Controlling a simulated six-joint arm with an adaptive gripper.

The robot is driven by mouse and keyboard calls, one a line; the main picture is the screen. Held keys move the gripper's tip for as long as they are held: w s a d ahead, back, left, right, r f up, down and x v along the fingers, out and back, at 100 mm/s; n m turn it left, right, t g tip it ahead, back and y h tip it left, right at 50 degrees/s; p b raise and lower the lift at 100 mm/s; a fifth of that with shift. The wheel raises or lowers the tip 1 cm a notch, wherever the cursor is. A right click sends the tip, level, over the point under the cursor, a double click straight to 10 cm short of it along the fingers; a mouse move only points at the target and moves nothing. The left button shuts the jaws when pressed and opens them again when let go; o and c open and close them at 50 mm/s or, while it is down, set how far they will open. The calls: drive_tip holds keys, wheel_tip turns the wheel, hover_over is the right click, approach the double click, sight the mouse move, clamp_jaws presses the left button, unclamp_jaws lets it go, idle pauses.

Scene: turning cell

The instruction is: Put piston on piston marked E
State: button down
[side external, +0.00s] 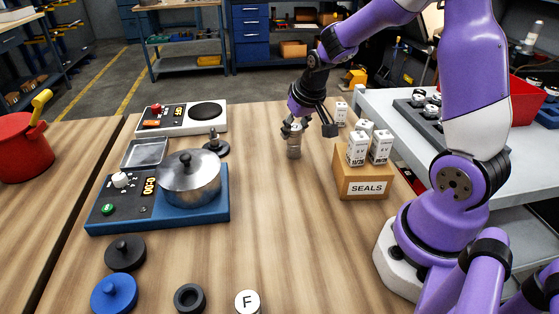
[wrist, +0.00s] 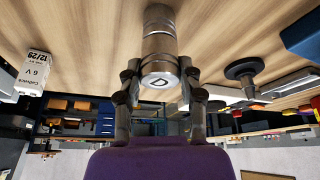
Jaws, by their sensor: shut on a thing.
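My gripper (side external: 297,127) is shut on a silver metal piston marked D (wrist: 160,76), with one finger on each side of it in the wrist view (wrist: 157,92). The held piston is upright above the wooden table. Another metal cylinder section (wrist: 158,22) lines up directly beneath it and seems to touch it; this lower metal body also shows in the side view (side external: 294,152). Any letter on the lower part is hidden, so I cannot tell whether it is marked E. A piston marked F (side external: 247,302) stands at the front edge of the side view.
A SEALS box (side external: 365,187) with several white cartons (side external: 357,148) stands right of my gripper. A steel pot (side external: 190,178) on a blue cooker (side external: 150,215) and a black knobbed part (side external: 216,145) are left. Black and blue discs (side external: 114,294) lie at front left.

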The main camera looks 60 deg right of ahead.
drive_tip(key=shift+c, duration=2.3)
unclamp_jaws()
drive_tip(key=shift+f, duration=0.1)
drive_tip(key=v, duration=1.2)
drive_tip(key=s+a+r+n+t+y, duration=0.1)
drive_tip(key=s+a+n, duration=0.3)
drive_tip(key=s+a, duration=0.5)
drive_tip(key=shift+a+n+y, duration=0.3)
drive_tip(key=shift+a+y, duration=0.1)
drive_tip(key=shift+a, duration=0.75)
